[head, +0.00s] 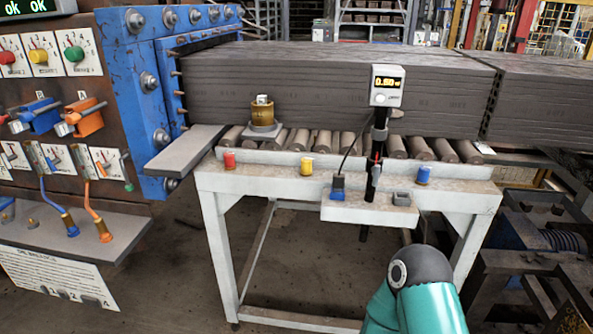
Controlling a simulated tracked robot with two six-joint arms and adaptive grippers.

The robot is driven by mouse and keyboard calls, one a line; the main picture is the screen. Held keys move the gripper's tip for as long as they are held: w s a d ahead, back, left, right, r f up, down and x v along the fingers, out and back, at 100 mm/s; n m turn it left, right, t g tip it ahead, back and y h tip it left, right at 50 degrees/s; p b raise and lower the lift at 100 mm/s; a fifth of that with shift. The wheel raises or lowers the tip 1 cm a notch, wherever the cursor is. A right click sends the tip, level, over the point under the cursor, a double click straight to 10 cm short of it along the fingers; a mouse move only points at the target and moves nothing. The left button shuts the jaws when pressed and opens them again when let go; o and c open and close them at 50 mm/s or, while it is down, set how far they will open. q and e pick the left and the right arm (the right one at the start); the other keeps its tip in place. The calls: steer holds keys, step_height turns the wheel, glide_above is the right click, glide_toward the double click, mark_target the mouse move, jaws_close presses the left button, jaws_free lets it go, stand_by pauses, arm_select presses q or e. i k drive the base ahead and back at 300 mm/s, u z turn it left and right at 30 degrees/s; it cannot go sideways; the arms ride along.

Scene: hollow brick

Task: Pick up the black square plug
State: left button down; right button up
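A small dark grey, squarish piece (402,198) sits at the right end of the small pale shelf on the front of the roller table; it may be the black square plug, but it is too small to be sure. At the shelf's left end stands a blue and black connector (338,187) with a thin black cable rising from it. A teal arm link of mine with a dark joint rises from the bottom edge, below and right of the shelf. No gripper shows in the view.
The roller table (345,183) carries a long grey clay block (290,90). A control panel (60,100) stands left; machinery is at right.

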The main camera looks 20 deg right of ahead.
mark_target(339, 180)
steer(key=i, duration=1)
steer(key=z, duration=0.5)
